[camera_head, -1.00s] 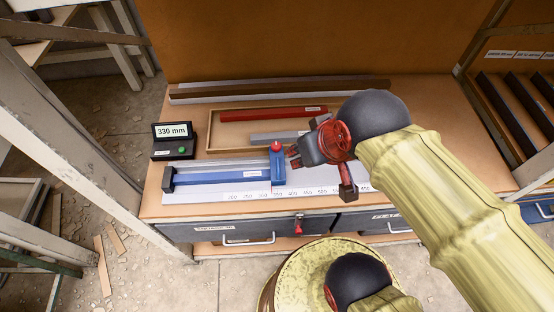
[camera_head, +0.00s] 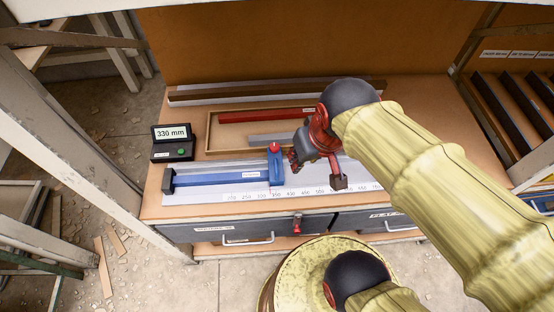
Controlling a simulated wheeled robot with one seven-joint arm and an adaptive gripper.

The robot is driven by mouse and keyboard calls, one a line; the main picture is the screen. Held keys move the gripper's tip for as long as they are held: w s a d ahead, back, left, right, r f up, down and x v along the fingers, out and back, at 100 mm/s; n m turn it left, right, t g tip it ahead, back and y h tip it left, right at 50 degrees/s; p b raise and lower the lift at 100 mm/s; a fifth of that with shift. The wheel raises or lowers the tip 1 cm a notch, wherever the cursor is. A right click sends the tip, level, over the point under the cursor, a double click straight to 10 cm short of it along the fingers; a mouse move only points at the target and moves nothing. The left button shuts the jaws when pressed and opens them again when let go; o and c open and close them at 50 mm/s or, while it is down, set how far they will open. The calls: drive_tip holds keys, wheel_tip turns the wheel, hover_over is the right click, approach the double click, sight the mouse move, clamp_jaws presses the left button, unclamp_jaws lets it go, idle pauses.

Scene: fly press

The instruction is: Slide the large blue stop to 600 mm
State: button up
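The large blue stop (camera_head: 276,168) with a red knob on top stands on the ruled scale (camera_head: 310,187), near the 330 mark. The display (camera_head: 171,133) reads 330 mm. A blue bar (camera_head: 220,178) lies along the scale, left of the stop, between it and a dark end block (camera_head: 168,181). My gripper (camera_head: 317,172) is just right of the stop, above the scale. Its fingers look spread apart with nothing seen between them. Whether the near finger touches the stop cannot be told. The 600 mark is not visible; my arm covers the scale's right part.
A shallow wooden tray (camera_head: 207,137) behind the scale holds a red bar (camera_head: 262,115) and a grey bar (camera_head: 270,139). Long bars (camera_head: 230,94) lie behind the tray. The right bench top is open.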

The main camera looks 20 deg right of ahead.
drive_tip(key=w+f+m+g+y+p, duration=0.2)
drive_tip(key=w+f+g+p, duration=0.15)
drive_tip(key=w+f, duration=0.55)
drive_tip(key=m, duration=0.1)
approach(277, 166)
drive_tip(key=shift+w+a+f+b, duration=0.15)
drive_tip(key=shift+f+b, duration=0.3)
drive_tip(key=shift+f, duration=0.85)
drive_tip(key=shift+s+a+f+b, duration=0.1)
drive_tip(key=shift+a+f+b, duration=0.25)
drive_tip(key=shift+f, duration=0.95)
drive_tip(key=shift+w+a+f+b, duration=0.15)
drive_tip(key=shift+f+b, duration=0.4)
drive_tip(key=shift+f, duration=0.75)
drive_tip(key=shift+s, duration=0.1)
drive_tip(key=shift+c, duration=1)
clamp_jaws()
